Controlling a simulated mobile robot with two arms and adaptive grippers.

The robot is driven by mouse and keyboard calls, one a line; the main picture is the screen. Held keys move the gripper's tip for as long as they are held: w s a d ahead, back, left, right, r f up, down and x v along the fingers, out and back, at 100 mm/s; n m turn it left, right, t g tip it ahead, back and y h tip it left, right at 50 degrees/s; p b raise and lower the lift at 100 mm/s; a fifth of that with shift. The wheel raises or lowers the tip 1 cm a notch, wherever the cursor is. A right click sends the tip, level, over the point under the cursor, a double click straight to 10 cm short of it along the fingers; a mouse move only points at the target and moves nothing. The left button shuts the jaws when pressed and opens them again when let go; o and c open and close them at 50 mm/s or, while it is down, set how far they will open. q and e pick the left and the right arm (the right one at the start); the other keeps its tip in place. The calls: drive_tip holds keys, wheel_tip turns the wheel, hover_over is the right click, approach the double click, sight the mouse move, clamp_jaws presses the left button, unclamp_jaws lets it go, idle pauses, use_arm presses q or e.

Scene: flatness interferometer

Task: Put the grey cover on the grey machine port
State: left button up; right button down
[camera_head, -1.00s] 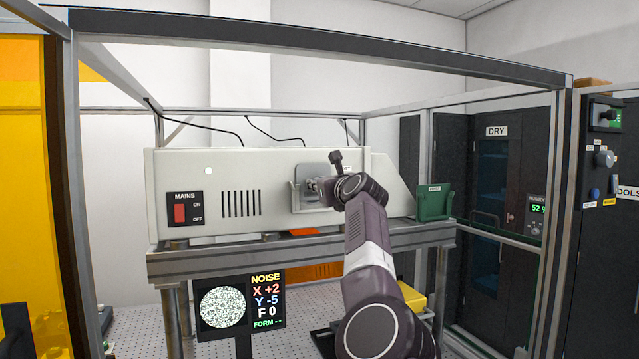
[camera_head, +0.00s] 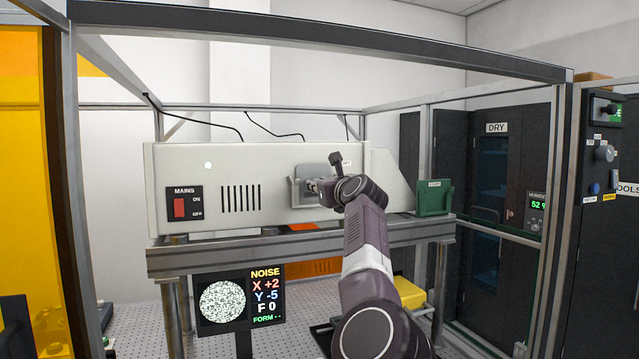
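The grey machine (camera_head: 270,160) is a long pale box on a grey bench frame. A grey cover (camera_head: 310,173) shows as a flat plate at the right part of its front face, in or against a light grey bracket (camera_head: 294,197). My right gripper (camera_head: 313,187) is at this plate, with its fingers pointing left. The fingers are small and partly hidden by the wrist, so I cannot tell whether they are closed on the plate. The port itself cannot be made out behind the plate. My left gripper is not in view.
A green holder (camera_head: 434,198) stands right of the machine. An orange piece (camera_head: 303,227) lies below the bracket. A monitor (camera_head: 238,299) stands in front at lower left. Metal frame posts (camera_head: 559,220) and an overhead bar (camera_head: 320,36) enclose the bench.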

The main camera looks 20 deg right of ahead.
drive_tip(key=shift+f, duration=0.35)
drive_tip(key=c, duration=1.6)
unclamp_jaws()
drive_tip(key=shift+s+a+r, duration=0.1)
drive_tip(key=shift+s, duration=1.35)
drive_tip(key=shift+s+a+r, duration=0.1)
drive_tip(key=shift+s+a, duration=0.05)
drive_tip(key=shift+s, duration=1.3)
drive_tip(key=shift+s+a+r, duration=0.1)
drive_tip(key=shift+s, duration=1.35)
